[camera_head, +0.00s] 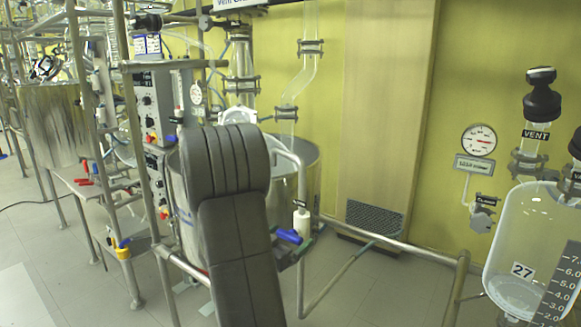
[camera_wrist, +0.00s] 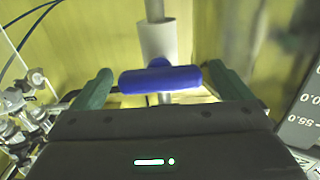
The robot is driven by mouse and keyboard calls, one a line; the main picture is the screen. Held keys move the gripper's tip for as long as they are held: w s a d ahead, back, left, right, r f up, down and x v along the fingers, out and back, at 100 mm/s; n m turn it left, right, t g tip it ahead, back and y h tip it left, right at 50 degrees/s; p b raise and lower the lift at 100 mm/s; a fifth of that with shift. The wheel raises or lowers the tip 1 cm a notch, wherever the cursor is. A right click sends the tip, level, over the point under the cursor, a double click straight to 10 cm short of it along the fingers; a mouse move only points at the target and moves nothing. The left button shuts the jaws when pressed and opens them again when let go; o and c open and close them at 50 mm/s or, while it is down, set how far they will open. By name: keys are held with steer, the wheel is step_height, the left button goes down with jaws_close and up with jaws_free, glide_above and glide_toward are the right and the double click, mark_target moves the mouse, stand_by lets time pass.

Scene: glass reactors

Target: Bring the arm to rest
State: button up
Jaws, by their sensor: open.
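My gripper (camera_wrist: 161,75) shows in the wrist view, with one green finger on the left and one on the right, spread apart. A blue valve handle (camera_wrist: 160,79) lies crosswise in the gap between the fingers, with a white valve body (camera_wrist: 157,40) behind it. I cannot tell whether any finger touches the handle; nothing is clamped. In the head view my dark grey arm stands in front and hides most of the gripper. The blue handle (camera_head: 289,236) and the white valve body (camera_head: 302,222) show just right of the arm.
A metal rail (camera_head: 400,243) runs to the right. A glass vessel (camera_head: 522,240) and a gauge (camera_head: 479,140) are at far right. The floor at front left is partly free.

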steer(key=b+v, duration=0.1)
steer(key=v, duration=1.1)
steer(key=p+x, duration=0.1)
steer(key=x, duration=1.3)
steer(key=shift+d+r, duration=0.1)
steer(key=shift+w+d+r+n+p, duration=0.15)
steer(key=shift+w+n+p, duration=0.15)
steer(key=shift+p, duration=0.5)
steer(key=shift+n+p, duration=0.6)
steer(key=shift+p, duration=0.25)
steer(key=n+p, duration=0.6)
steer(key=p, duration=0.2)
steer(key=shift+s+a+n, duration=0.2)
steer(key=shift+a+n, duration=0.05)
steer(key=shift+n, duration=0.05)
steer(key=v, duration=0.2)
steer(key=b+v, duration=0.1)
steer(key=v, duration=0.4)
steer(key=shift+s+a+f+b, duration=0.1)
steer(key=shift+s+f+b, duration=0.1)
steer(key=shift+f+b, duration=0.15)
steer(key=shift+s+a+r, duration=0.15)
steer(key=shift+s+a, duration=0.25)
steer(key=shift+s, duration=0.2)
